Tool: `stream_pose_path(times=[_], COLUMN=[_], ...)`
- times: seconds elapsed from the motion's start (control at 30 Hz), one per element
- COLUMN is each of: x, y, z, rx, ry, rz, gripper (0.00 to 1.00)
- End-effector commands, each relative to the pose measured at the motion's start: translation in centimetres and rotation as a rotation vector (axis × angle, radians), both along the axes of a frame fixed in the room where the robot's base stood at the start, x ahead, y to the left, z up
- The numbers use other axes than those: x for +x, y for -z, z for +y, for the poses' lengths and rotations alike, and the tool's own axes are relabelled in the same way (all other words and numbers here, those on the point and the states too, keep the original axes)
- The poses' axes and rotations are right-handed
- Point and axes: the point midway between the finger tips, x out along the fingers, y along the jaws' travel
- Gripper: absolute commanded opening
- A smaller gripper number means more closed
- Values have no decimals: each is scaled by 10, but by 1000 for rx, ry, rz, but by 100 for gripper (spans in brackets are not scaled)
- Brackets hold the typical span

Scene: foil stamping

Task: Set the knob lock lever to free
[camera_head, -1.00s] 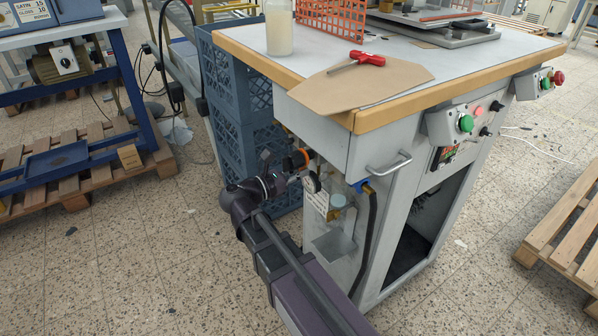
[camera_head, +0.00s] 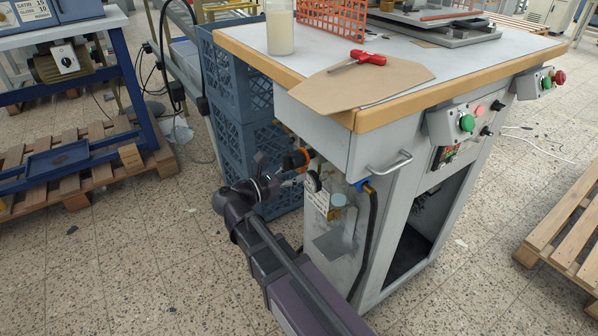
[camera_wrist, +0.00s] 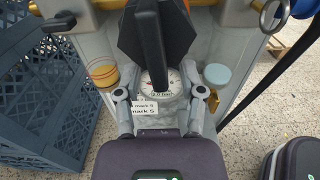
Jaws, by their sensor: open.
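An orange-and-black knob (camera_head: 299,158) sits on the side of the grey machine stand, under the table top. In the wrist view a black lever-like bar (camera_wrist: 150,48) stands upright in front of the orange part (camera_wrist: 183,32); which setting it is at I cannot tell. A round dial (camera_wrist: 160,86) reading 2.0 bar lies just below it. A small white label (camera_wrist: 145,107) with "mark" text partly covers the lower left of the dial area. My gripper (camera_wrist: 161,95) is open and empty, one finger on each side of the dial in this view. In the head view my gripper (camera_head: 290,182) is beside the knob and gauge.
Blue crates (camera_head: 232,145) stand close behind on the left. The table edge (camera_head: 290,82) overhangs above. The floor in front is clear.

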Motion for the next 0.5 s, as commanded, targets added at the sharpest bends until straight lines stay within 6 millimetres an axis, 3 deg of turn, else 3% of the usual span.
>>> stream_pose_path(times=[0.5], x=[-38], y=[0], z=[58], rx=[0], ry=[-3], rz=[0], gripper=[51])
